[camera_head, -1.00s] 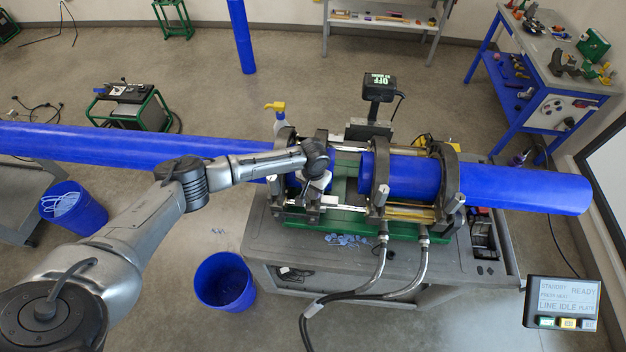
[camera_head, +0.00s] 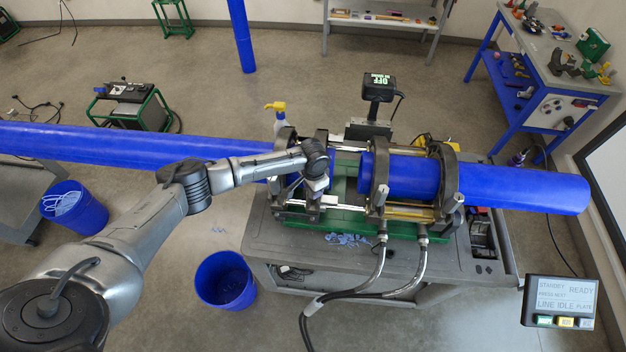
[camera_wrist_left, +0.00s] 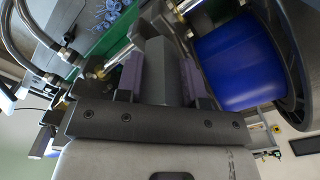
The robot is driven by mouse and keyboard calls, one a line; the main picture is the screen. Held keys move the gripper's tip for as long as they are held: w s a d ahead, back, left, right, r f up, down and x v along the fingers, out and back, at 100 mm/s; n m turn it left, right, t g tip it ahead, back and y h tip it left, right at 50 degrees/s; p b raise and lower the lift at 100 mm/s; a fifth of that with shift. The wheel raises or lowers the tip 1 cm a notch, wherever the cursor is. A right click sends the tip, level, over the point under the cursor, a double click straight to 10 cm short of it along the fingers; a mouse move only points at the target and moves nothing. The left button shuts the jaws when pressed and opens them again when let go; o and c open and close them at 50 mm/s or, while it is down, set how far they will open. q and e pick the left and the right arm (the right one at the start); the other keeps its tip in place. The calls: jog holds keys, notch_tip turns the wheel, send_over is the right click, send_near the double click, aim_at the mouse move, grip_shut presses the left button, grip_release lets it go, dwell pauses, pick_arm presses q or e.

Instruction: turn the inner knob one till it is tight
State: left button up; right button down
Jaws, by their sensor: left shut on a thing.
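My left gripper (camera_head: 316,186) is over the inner clamp at the left side of the pipe fusion machine (camera_head: 345,222). In the left wrist view the gripper's two purple-grey fingers (camera_wrist_left: 160,75) are closed around a dark grey block-like part (camera_wrist_left: 158,72), which I take to be the inner knob. The wrist and hand hide most of the knob in the head view. The blue pipe (camera_head: 410,176) on the right lies in its clamps, and it also shows beside the fingers in the left wrist view (camera_wrist_left: 238,65). My right gripper is out of view.
The long left blue pipe (camera_head: 110,144) runs behind my arm into the clamps. Black hoses (camera_head: 372,280) hang from the cart front (camera_head: 290,248). A blue bin (camera_head: 224,280) stands on the floor before it. A screen (camera_head: 562,302) is at lower right.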

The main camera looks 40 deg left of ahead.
pick_arm(q)
jog(key=shift+m, duration=0.5)
jog(key=m, duration=0.3)
jog(key=shift+m, duration=1)
